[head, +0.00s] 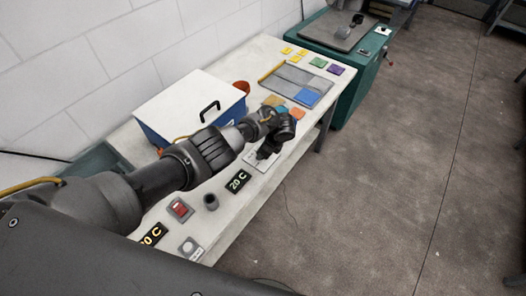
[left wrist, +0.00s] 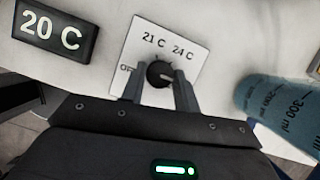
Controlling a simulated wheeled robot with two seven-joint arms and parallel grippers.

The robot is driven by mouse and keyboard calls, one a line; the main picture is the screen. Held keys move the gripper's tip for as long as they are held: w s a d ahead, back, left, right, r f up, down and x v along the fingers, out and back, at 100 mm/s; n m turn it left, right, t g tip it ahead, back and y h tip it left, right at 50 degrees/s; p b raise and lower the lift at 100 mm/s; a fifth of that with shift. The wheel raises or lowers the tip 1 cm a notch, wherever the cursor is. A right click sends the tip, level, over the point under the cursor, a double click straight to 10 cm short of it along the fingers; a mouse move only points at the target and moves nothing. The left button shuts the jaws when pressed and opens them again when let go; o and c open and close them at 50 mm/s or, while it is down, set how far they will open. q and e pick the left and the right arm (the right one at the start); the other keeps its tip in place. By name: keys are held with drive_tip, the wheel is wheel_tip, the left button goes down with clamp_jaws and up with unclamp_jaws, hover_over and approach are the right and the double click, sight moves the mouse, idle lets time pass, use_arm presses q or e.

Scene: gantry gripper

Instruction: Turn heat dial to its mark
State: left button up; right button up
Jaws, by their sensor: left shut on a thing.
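The heat dial (left wrist: 159,73) is a round black knob on a white plate (left wrist: 150,42) marked OFF, 21 C and 24 C. A pale line on the knob points to the right, below the 24 C mark. My left gripper (left wrist: 159,80) is shut on the dial, with one finger on each side of it. In the head view my left gripper (head: 266,152) reaches down to the white plate (head: 250,163), and the dial is hidden behind it. A black display (left wrist: 55,29) reads 20 C; it also shows in the head view (head: 238,180). My right gripper is not in view.
A blue beaker (left wrist: 275,105) stands close to the right of the plate.

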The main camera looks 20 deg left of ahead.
use_arm(q)
drive_tip(key=o, duration=1)
drive_tip(key=shift+c, duration=0.2)
drive_tip(key=p+v, duration=0.2)
drive_tip(key=v, duration=0.8)
drive_tip(key=shift+d+r+p, duration=0.25)
drive_tip(key=shift+r+p, duration=0.15)
